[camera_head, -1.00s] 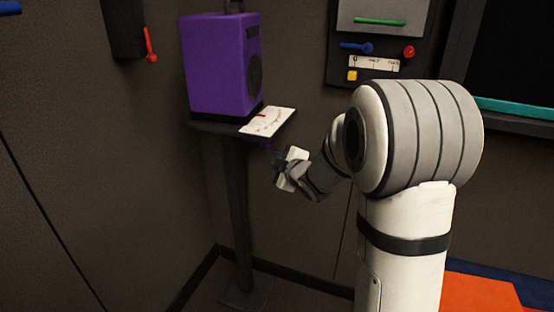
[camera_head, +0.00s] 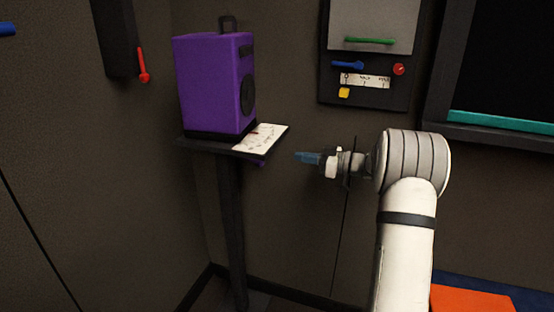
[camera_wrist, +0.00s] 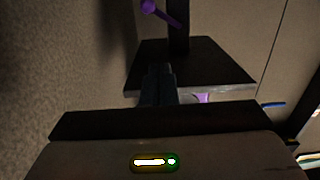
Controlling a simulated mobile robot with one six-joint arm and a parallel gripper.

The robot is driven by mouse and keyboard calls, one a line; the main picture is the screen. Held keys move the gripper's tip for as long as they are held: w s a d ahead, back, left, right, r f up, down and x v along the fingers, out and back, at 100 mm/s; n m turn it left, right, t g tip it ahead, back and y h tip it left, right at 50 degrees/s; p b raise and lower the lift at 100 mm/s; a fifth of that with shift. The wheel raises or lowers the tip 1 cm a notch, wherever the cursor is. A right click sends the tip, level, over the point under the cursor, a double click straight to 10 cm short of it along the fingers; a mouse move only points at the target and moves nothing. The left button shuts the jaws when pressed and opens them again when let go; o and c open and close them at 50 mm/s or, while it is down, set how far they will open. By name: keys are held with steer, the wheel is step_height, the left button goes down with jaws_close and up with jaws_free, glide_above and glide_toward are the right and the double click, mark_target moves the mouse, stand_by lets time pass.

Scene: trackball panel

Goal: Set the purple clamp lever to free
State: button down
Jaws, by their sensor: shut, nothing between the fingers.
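The purple clamp lever shows in the wrist view as a thin rod with a round knob (camera_wrist: 150,6) at the top edge, beside a dark post. In the head view, only a small purple piece (camera_head: 258,163) shows under the front edge of the stand's shelf (camera_head: 196,146); most of it is hidden. My gripper (camera_head: 299,157) is shut and empty, to the right of the shelf edge and apart from it, with its bluish fingers pointing left. In the wrist view, the fingers (camera_wrist: 157,85) are dark and close together.
A purple speaker-like box (camera_head: 208,85) stands on the shelf beside a white printed card (camera_head: 260,138). A wall panel (camera_head: 375,95) with small coloured levers is at the back right. A red lever (camera_head: 142,66) hangs at the left. The space between gripper and shelf is clear.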

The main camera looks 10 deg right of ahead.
steer(key=f+b+x, duration=0.2)
steer(key=b+x, duration=0.2)
steer(key=x, duration=0.8)
steer(key=shift+a+f, duration=0.25)
steer(key=shift+f, duration=0.15)
